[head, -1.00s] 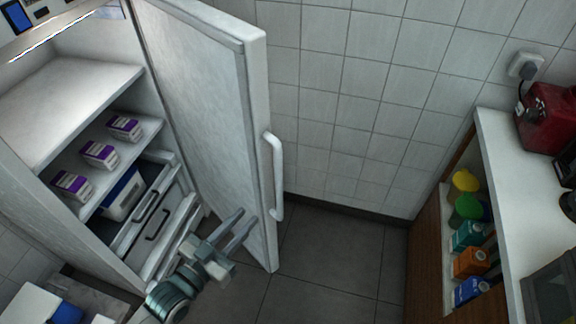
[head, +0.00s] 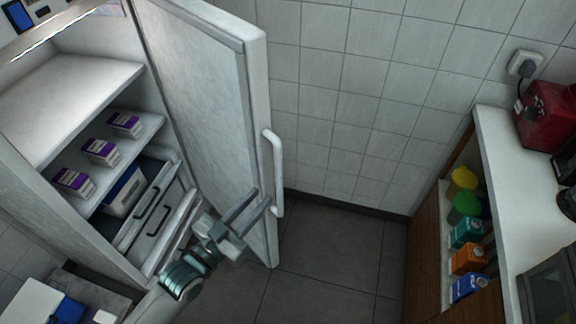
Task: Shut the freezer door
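The freezer door (head: 205,95) stands wide open, hinged on the freezer's right side. Its white vertical handle (head: 277,172) is on the free edge. The freezer body (head: 75,85) holds shelves and drawers at the left. My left gripper (head: 257,203) is at the lower part of the door, close to the lower end of the handle. Its two fingers are apart with a gap between them and hold nothing that I can see. I cannot tell whether the fingertips touch the door. My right gripper is not in view.
Purple-and-white boxes (head: 101,152) stand on a freezer shelf, above drawers (head: 158,215). A white counter (head: 510,170) with a red appliance (head: 548,115) stands at the right, with bottles and cartons (head: 467,232) below it. The grey floor (head: 335,250) between is clear.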

